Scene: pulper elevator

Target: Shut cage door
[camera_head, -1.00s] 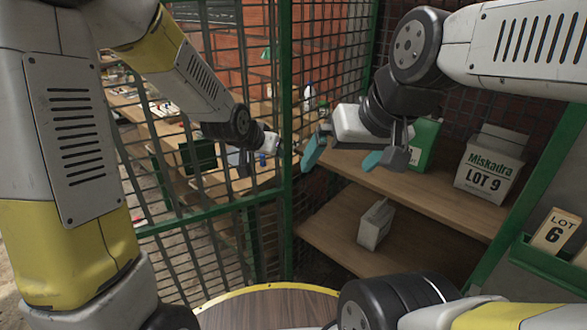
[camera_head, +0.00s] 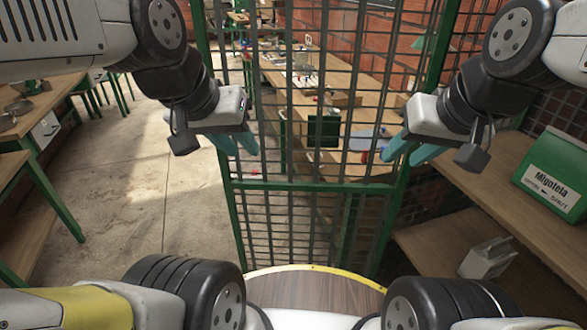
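The cage door (camera_head: 310,187) is a dark wire-mesh panel in a green frame, standing upright in front of me. Its left edge is the green post (camera_head: 232,215), with open floor to the left of it. Its right edge is near the shelves; I cannot tell whether it is latched. My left gripper (camera_head: 236,143) is at the door's left edge, its teal fingers a little apart. My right gripper (camera_head: 408,150) is at the door's right side, its teal fingers also slightly apart. Neither holds anything that I can see. Contact with the mesh is unclear.
Wooden shelves (camera_head: 455,243) on the right carry a green Migotela box (camera_head: 556,174) and a pale block (camera_head: 487,258). Behind the mesh stands a cluttered workbench (camera_head: 350,85). Tables (camera_head: 22,150) stand at far left. The concrete floor (camera_head: 135,190) on the left is clear.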

